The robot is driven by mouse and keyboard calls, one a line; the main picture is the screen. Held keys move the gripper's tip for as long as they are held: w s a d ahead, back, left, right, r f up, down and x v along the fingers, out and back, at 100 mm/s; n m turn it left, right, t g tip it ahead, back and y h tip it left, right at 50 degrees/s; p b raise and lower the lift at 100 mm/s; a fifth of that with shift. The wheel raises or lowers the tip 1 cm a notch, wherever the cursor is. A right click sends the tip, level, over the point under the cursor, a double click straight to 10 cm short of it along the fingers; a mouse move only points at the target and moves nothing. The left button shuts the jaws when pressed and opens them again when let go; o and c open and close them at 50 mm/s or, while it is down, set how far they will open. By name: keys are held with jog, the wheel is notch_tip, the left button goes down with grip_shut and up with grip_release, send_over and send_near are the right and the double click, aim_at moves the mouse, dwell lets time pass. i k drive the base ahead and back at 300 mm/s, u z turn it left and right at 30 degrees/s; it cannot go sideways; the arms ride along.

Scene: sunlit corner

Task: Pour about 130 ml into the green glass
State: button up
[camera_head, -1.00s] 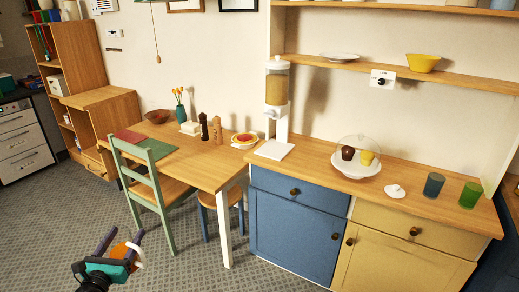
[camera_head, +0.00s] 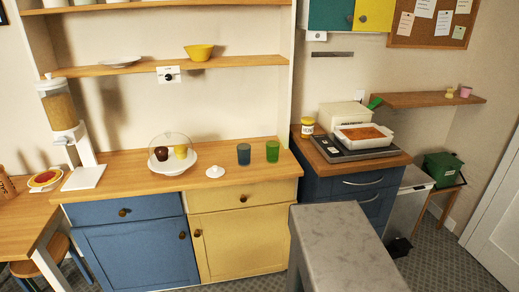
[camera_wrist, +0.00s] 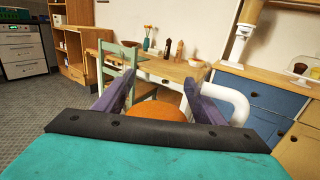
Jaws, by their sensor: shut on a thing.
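The green glass (camera_head: 272,152) stands upright on the wooden counter (camera_head: 120,168), near its right end. A dark blue glass (camera_head: 244,154) stands just left of it. My gripper (camera_wrist: 157,92) shows only in the wrist view, its two purple fingers on either side of a held thing.
A dispenser (camera_head: 60,105) stands at the counter's left end. A shelf (camera_head: 230,63) runs above. A grey stone-topped surface (camera_head: 340,240) stands in front at right.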

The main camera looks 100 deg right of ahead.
aim_at(273, 152)
jog(key=u, duration=0.1)
jog(key=k, duration=2.1)
jog(key=z, duration=0.55)
